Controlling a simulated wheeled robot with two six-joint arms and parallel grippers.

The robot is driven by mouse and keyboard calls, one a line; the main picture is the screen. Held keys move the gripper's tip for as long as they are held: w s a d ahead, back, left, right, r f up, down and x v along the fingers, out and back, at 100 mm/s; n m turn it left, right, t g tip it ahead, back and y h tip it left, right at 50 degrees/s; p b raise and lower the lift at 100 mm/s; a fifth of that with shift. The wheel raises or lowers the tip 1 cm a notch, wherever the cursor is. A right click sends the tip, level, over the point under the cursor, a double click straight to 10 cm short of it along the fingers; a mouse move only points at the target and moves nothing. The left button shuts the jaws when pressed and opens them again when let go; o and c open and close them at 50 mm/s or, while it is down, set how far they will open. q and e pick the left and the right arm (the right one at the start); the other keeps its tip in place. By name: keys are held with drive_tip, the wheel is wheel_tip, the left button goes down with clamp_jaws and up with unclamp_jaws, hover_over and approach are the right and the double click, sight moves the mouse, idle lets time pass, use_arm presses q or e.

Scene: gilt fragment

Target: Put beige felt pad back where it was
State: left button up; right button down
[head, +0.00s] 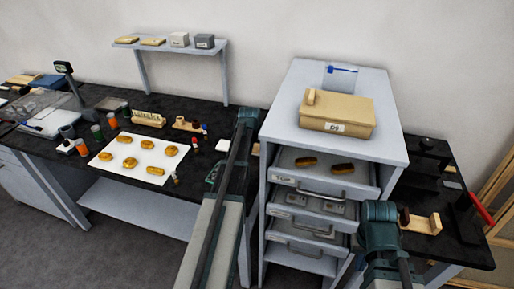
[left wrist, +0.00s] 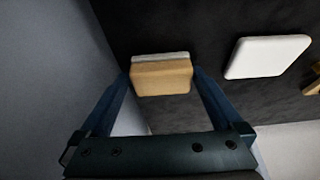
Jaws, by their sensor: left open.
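In the left wrist view a beige block-like pad (left wrist: 161,79), with a thin pale layer along its far edge, sits between the fingertips of my left gripper (left wrist: 160,82). The fingers stand apart, one on each side of it; I cannot tell whether they touch it. In the head view my left gripper (head: 247,120) is over the dark bench just left of the drawer cabinet, and its arm hides part of the bench. My right gripper (head: 380,225) is low at the right, beside the cabinet; its fingertips are not clear.
A white pad (left wrist: 268,56) lies right of the beige one. The drawer cabinet (head: 305,95) has open drawers and a tan box (head: 336,114) on top. A white sheet (head: 110,158) with several golden pieces lies on the bench. A wooden block (head: 422,223) is near my right gripper.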

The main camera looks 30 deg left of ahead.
use_arm(q)
drive_tip(key=p+v, duration=1)
drive_tip(key=v, duration=0.2)
drive_tip(key=shift+p, duration=0.35)
use_arm(e)
wheel_tip(320, 180, up, 11)
use_arm(q)
drive_tip(key=shift+a, duration=0.1)
